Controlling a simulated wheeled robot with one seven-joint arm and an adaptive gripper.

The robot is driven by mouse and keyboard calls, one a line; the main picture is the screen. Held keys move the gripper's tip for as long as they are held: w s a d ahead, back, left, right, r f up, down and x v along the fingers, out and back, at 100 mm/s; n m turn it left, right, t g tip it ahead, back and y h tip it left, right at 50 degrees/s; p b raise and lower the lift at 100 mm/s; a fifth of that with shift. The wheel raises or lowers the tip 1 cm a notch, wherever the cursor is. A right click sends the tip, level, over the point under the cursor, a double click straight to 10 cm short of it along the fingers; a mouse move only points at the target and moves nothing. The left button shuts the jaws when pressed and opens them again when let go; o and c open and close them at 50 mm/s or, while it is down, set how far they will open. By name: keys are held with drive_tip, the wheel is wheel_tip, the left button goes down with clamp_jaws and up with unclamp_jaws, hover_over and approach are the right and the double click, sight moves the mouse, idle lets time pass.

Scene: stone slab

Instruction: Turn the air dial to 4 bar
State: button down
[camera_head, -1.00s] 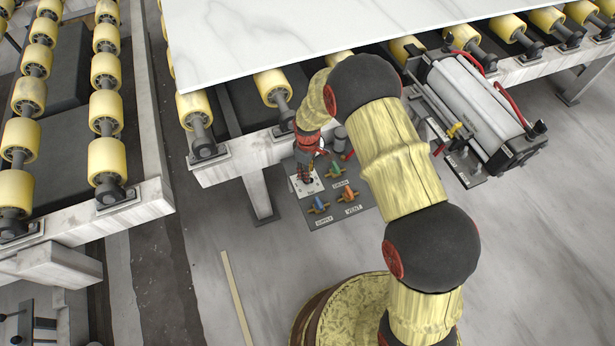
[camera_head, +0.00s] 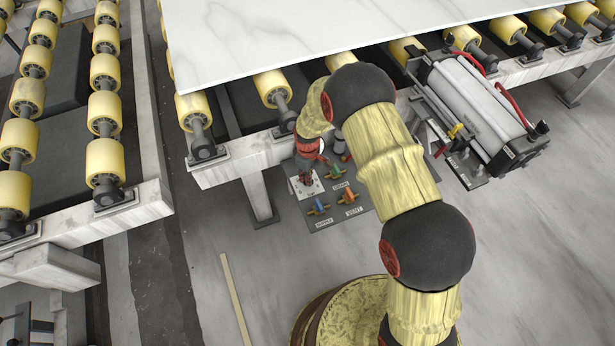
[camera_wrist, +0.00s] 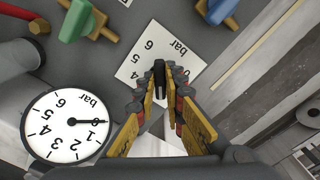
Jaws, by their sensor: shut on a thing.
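The air dial's white plate (camera_head: 315,188) lies on the grey panel, below my gripper (camera_head: 306,180). My gripper (camera_wrist: 160,78) is shut on the dark dial knob (camera_wrist: 159,72), which stands between the fingertips. The knob's pointer setting cannot be made out. A round white gauge (camera_wrist: 68,122) marked 0 to 6 bar lies to the left, and its black needle points at 0.
On the panel near the dial are blue (camera_head: 318,208), orange (camera_head: 348,197) and green (camera_head: 336,185) valve handles. The roller frame's pale beam (camera_head: 235,160) and the stone slab (camera_head: 330,30) lie behind. A cylinder unit (camera_head: 475,110) stands to the right.

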idle(0.6)
drive_tip(key=m+p, duration=0.1)
drive_tip(key=m, duration=0.3)
drive_tip(key=shift+r+p, duration=0.1)
drive_tip(key=shift+p, duration=0.25)
drive_tip(key=m+p, duration=0.1)
drive_tip(key=m, duration=0.2)
drive_tip(key=shift+m, duration=0.3)
drive_tip(key=m+p, duration=0.1)
drive_tip(key=m, duration=0.3)
drive_tip(key=shift+a, duration=0.1)
drive_tip(key=shift+m+p, duration=0.3)
drive_tip(key=shift+m, duration=1.8)
drive_tip(key=c, duration=2)
unclamp_jaws()
drive_tip(key=shift+o, duration=0.6)
